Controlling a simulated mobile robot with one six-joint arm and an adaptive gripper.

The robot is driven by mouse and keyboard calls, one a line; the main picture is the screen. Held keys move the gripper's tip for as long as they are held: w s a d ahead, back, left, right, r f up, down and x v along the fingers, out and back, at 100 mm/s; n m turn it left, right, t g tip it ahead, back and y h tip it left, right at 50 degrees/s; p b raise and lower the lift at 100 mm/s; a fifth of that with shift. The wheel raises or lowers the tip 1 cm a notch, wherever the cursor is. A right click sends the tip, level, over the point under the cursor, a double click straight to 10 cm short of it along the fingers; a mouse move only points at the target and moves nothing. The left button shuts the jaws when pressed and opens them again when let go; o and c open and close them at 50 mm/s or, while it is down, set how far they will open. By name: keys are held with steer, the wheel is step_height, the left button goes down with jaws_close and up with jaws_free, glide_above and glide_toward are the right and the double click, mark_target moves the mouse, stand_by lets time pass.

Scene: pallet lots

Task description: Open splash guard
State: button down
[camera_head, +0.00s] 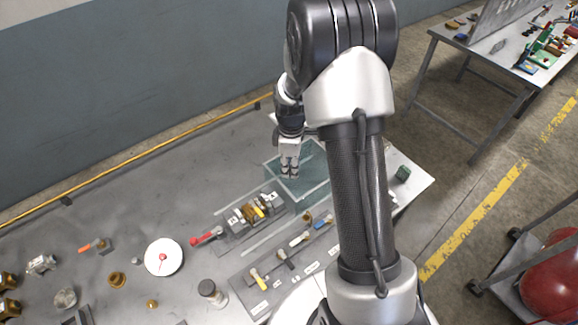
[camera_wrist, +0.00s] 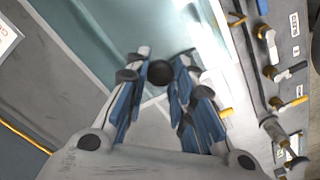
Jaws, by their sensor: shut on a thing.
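The splash guard (camera_head: 312,160) is a clear, teal-tinted box-like cover on the grey table, just right of a small vise-like fixture (camera_head: 252,212). In the wrist view its glassy panel (camera_wrist: 95,35) fills the upper middle. In the wrist view my blue-padded fingers (camera_wrist: 160,82) close around a round black knob (camera_wrist: 160,71) at the guard's edge. My fingers hide part of the knob's sides. In the head view my arm hides some of the table right of the guard.
A grey tool board (camera_head: 262,303) with several small tools lies in front of the guard. A red-handled lever (camera_head: 205,236), a white dial (camera_head: 164,257) and loose brass parts are left. A dark green block (camera_head: 403,173) is near the right edge. The table's back left is clear.

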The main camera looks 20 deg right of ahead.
steer(key=c, duration=1.3)
jaws_free()
steer(key=shift+c, duration=0.2)
step_height(320, 180, up, 12)
steer(key=s+a+r+m+t+b, duration=0.25)
steer(key=s+a+r+m, duration=0.35)
steer(key=s+r, duration=0.45)
steer(key=s+a+f+m+t+b, duration=0.1)
steer(key=s+a+m, duration=0.3)
steer(key=s, duration=1)
steer(key=shift+a+m+t+b, duration=0.2)
steer(key=shift+m+t+b, duration=0.4)
steer(key=shift+b, duration=0.2)
